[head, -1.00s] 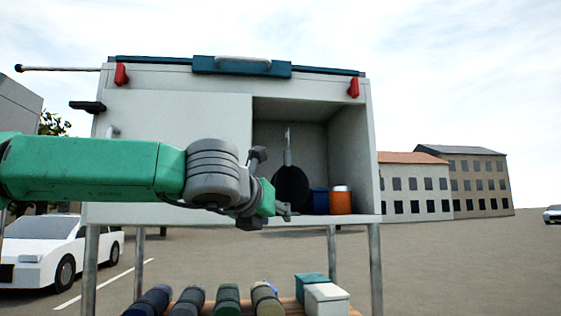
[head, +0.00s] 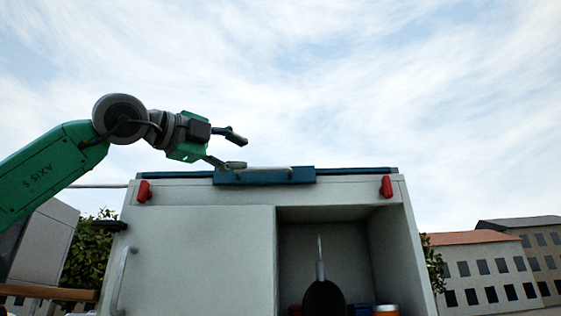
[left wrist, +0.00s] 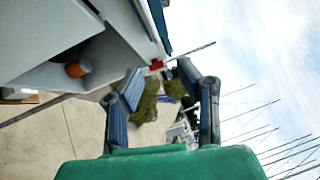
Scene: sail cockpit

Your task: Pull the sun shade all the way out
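The sun shade shows as a blue bar (head: 265,178) with a pale handle (head: 275,169) along the top front edge of the white cabinet. It looks rolled in, with no cloth visible. My left gripper (head: 237,150) is open and empty, above the left half of the blue bar. Its lower finger overlaps the handle's left end in the picture; I cannot tell if they touch. In the left wrist view, both fingers of the gripper (left wrist: 163,92) are spread with nothing between them, and a blue edge (left wrist: 159,22) shows at the top. My right gripper is not in view.
Two red clips (head: 143,192) flank the bar. The white cabinet (head: 195,260) has a closed left panel and an open right bay with a dark pan (head: 324,298) and an orange container (head: 386,311). Open sky lies above; buildings (head: 490,267) stand behind at right.

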